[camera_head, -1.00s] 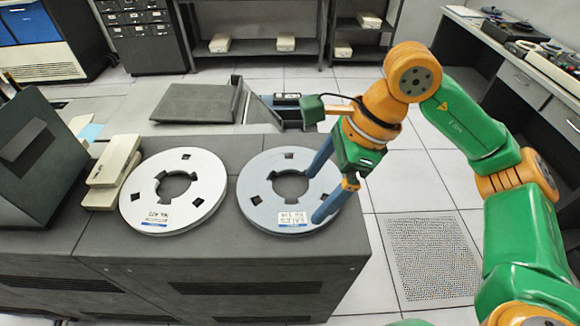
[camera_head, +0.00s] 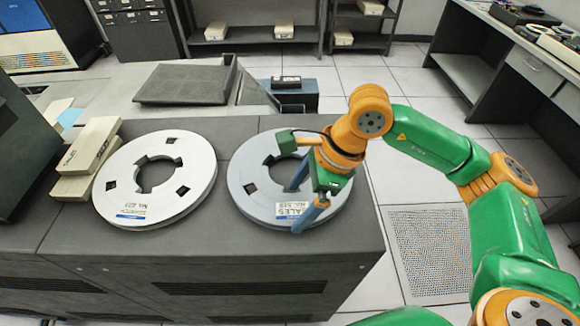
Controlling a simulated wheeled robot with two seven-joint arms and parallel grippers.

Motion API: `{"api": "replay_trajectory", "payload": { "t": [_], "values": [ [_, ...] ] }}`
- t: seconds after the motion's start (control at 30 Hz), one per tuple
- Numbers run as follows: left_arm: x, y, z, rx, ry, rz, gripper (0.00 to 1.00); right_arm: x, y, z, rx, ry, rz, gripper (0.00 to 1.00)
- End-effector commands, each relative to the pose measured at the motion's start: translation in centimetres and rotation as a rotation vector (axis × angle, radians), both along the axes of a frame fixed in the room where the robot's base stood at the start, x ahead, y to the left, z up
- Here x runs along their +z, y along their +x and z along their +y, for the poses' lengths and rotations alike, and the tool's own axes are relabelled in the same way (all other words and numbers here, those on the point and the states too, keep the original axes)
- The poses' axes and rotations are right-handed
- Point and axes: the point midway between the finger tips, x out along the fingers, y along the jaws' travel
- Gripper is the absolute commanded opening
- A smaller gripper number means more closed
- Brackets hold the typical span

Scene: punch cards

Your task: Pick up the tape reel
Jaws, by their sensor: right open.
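Two tape reels lie flat on a dark grey cabinet top. The left reel (camera_head: 190,203) is white with a paper label and is clear of any gripper. The right reel (camera_head: 246,203) is bluish grey with a white label at its front edge. My right gripper (camera_head: 295,204) is over the right reel, its two blue fingers spread apart. One finger is near the central hole and the other is by the label at the front rim. I cannot tell whether the fingers touch the reel. My left gripper is not in view.
Beige boxes (camera_head: 90,150) sit left of the white reel, beside a dark slanted unit. A dark flat panel (camera_head: 185,84) lies behind the reels. A desk (camera_head: 500,60) stands at the right. Floor is free right of the cabinet (camera_head: 230,262).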

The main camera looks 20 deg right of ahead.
Motion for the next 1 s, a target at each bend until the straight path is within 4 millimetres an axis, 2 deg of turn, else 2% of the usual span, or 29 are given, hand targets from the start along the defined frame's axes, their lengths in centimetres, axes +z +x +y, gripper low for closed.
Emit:
{"api": "replay_trajectory", "payload": {
  "t": [0.13,0.3,0.33,0.6,0.7,1.0],
  "values": [
    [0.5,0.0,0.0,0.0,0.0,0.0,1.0,-1.5,0.1,0.6,-0.001,0.0,0.001,1.0],
    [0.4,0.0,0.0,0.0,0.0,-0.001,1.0,-1.6,0.2,0.6,-0.002,0.001,-0.002,1.0],
    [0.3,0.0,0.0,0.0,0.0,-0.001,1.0,-1.6,0.2,0.6,-0.002,0.001,-0.002,0.97],
    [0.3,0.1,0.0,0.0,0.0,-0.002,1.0,-1.6,0.2,0.6,-0.002,0.0,-0.001,0.24],
    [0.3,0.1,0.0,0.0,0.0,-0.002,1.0,-1.6,0.2,0.6,-0.002,0.001,-0.002,0.0],
    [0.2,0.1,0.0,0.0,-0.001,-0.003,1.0,-1.4,0.3,0.6,-0.002,0.002,-0.005,0.0]
  ]
}}
